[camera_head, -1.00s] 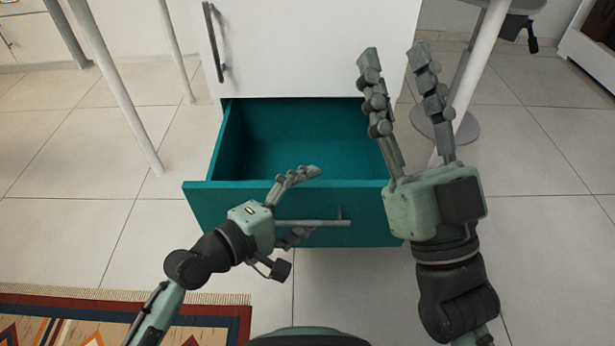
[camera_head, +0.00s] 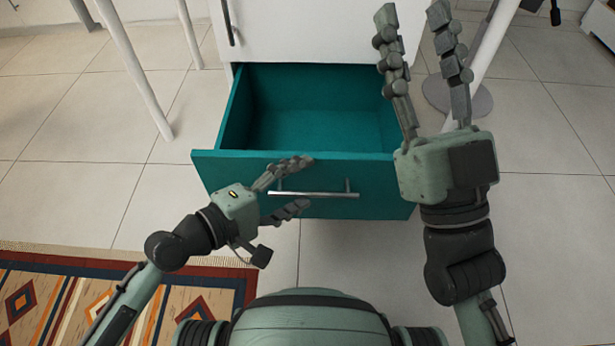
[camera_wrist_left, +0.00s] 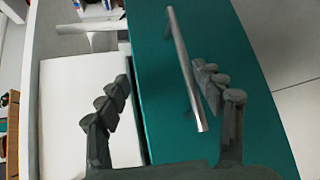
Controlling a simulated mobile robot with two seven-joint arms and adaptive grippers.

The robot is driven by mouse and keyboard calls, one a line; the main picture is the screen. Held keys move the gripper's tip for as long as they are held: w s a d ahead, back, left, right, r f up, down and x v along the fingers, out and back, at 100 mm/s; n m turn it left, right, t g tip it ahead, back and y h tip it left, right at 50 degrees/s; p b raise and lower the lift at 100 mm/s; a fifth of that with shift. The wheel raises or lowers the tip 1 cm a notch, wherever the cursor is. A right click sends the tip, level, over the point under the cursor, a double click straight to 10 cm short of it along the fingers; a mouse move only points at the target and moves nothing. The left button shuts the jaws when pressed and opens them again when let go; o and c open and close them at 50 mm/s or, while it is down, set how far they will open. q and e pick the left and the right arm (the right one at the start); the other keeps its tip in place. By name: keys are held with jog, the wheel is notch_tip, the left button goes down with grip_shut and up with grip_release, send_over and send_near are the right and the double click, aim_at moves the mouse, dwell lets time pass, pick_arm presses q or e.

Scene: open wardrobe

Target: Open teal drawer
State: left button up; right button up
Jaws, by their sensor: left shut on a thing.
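The teal drawer (camera_head: 230,172) is pulled out from the white cabinet, and its empty inside shows. A metal bar handle (camera_head: 325,194) runs across its front. My left gripper (camera_head: 300,182) is at the left part of this handle, one finger above and one below, and is shut on it. In the left wrist view the handle (camera_wrist_left: 178,45) lies between the two fingers, closer to the right one, beside the teal front (camera_wrist_left: 245,45). My right gripper (camera_head: 412,10) is raised at the drawer's right side, open and empty, its fingers pointing away.
The white cabinet (camera_head: 300,35) stands behind the drawer, with a dark handle (camera_head: 228,22) on it. Thin white legs (camera_head: 135,75) stand at the left. A patterned rug (camera_head: 70,300) lies at front left.

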pick_arm(q)
jog(key=shift+s+a+r+t, duration=0.15)
jog(key=shift+a+r, duration=0.25)
jog(key=shift+r, duration=0.2)
jog(key=shift+s+a+r+t, duration=0.15)
jog(key=shift+a+r, duration=0.25)
jog(key=shift+r, duration=0.2)
jog(key=shift+c, duration=0.2)
jog(key=shift+s+a+r, duration=0.15)
jog(key=shift+s+a, duration=0.05)
jog(key=shift+a, duration=0.05)
jog(key=shift+c, duration=1.2)
jog(key=shift+s+a, duration=0.25)
jog(key=shift+s, duration=0.05)
jog(key=shift+s+a, duration=0.3)
jog(key=shift+s, duration=0.15)
jog(key=shift+f, duration=0.2)
